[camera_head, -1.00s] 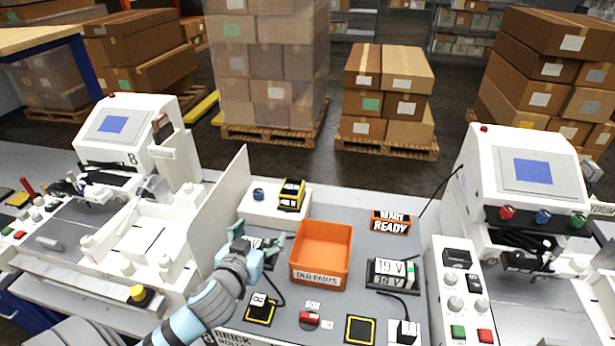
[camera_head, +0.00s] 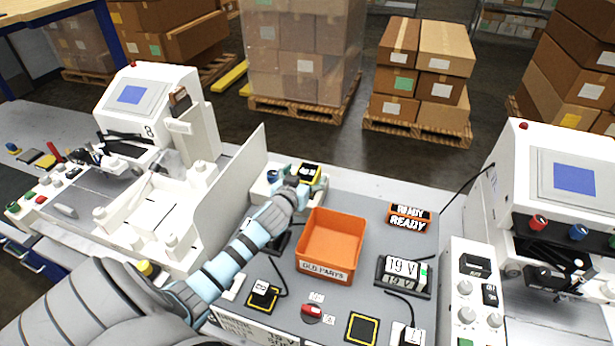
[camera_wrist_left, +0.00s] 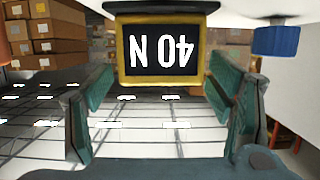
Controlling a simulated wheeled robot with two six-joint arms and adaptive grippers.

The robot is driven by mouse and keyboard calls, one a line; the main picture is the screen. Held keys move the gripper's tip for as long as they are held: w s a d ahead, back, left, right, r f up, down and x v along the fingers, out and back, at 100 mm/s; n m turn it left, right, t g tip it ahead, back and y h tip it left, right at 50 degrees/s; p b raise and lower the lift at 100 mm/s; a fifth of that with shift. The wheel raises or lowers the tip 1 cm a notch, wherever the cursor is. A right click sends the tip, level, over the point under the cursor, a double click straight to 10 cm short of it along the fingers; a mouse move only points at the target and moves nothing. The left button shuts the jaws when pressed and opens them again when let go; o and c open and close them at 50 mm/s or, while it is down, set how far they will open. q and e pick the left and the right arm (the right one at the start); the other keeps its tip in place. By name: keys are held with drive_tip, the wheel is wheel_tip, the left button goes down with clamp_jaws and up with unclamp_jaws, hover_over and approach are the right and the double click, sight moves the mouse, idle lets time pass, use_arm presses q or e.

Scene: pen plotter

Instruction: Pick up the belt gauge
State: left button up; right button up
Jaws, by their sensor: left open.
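The belt gauge (camera_head: 311,172) is a small yellow-framed block with a black face, on a white ledge behind the orange bin. In the left wrist view the gauge (camera_wrist_left: 161,50) shows "40 N" upside down near the top centre. My left gripper (camera_head: 297,184) is right beside the gauge in the head view, its fingers mostly hidden by the arm. In the left wrist view the green fingers of the left gripper (camera_wrist_left: 163,82) are spread apart, with the gauge between and just beyond their tips. I cannot tell whether they touch it. My right gripper is not in view.
A blue knob (camera_wrist_left: 277,40) stands close to the gauge. An upright white panel (camera_head: 232,185) rises left of my arm. The orange "OLD PARTS" bin (camera_head: 327,275) lies right of the forearm. A "READY" sign (camera_head: 408,218) and a "19 V" meter (camera_head: 403,275) stand farther right.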

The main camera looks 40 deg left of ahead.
use_arm(q)
drive_tip(key=shift+w+a+f, duration=0.2)
drive_tip(key=shift+w+f, duration=0.05)
drive_tip(key=shift+w, duration=0.25)
drive_tip(key=shift+s+r, duration=0.1)
drive_tip(key=shift+s, duration=0.05)
drive_tip(key=shift+c, duration=1)
drive_tip(key=c, duration=1.3)
drive_tip(key=shift+r, duration=0.1)
